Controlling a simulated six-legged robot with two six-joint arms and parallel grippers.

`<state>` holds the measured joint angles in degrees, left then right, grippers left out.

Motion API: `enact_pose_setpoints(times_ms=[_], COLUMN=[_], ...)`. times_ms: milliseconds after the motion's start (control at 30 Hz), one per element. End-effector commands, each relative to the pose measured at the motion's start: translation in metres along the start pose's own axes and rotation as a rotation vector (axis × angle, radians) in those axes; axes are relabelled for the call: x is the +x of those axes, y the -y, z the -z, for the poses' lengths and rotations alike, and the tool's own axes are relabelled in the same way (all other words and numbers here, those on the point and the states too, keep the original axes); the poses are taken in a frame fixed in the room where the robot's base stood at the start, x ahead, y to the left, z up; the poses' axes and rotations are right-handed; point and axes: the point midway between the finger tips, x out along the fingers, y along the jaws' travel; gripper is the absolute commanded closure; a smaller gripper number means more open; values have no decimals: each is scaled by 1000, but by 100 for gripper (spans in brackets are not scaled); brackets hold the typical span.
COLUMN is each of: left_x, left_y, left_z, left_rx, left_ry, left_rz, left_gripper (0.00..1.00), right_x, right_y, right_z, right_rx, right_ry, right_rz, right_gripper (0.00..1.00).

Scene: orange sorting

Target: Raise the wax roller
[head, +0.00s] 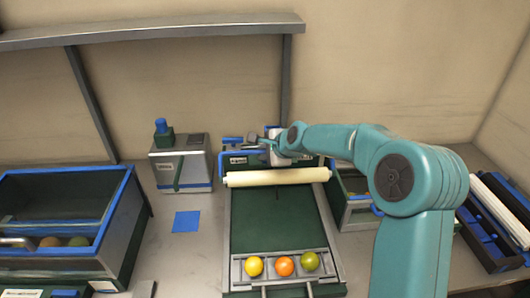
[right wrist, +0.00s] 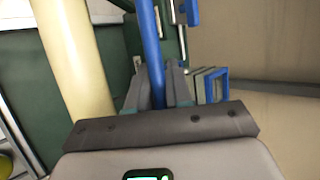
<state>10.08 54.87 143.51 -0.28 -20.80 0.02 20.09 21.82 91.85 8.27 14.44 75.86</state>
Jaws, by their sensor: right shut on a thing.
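The wax roller (head: 278,177) is a long cream cylinder lying across the far end of a green sorting bed (head: 270,222), with blue brackets at its ends. It also shows upright at the left of the right wrist view (right wrist: 75,55). My right gripper (head: 270,146) is behind the roller, at the blue bar there. In the right wrist view its two fingers (right wrist: 160,88) are closed around the blue bar (right wrist: 151,50), which runs beside the roller. The fingertips are small and partly hidden in the head view. My left gripper is not seen.
Yellow (head: 254,266), orange (head: 284,266) and green (head: 310,261) fruits sit in a tray at the near end of the bed. A blue-rimmed bin (head: 120,212) stands left, a grey box (head: 181,165) behind it. A black tray (head: 487,232) lies right. A shelf (head: 150,30) hangs above.

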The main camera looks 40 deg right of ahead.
Motion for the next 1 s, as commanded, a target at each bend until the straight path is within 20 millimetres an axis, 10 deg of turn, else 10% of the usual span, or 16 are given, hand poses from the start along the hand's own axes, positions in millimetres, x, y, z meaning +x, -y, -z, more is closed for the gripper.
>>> enact_pose_setpoints(times_ms=[167,200,233,667,1000], left_x=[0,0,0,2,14], left_y=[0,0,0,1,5], left_z=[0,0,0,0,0], left_rx=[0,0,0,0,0], left_ry=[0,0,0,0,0], left_rz=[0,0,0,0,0], left_gripper=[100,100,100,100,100], right_x=[-1,-1,-1,-15,-100], right_y=[3,3,3,2,2], right_z=[1,1,1,1,2], right_rx=[0,0,0,-1,-1], right_ry=[-3,-3,-3,-1,-2], right_rz=[10,10,10,6,10], right_gripper=[100,68,60,60,60])
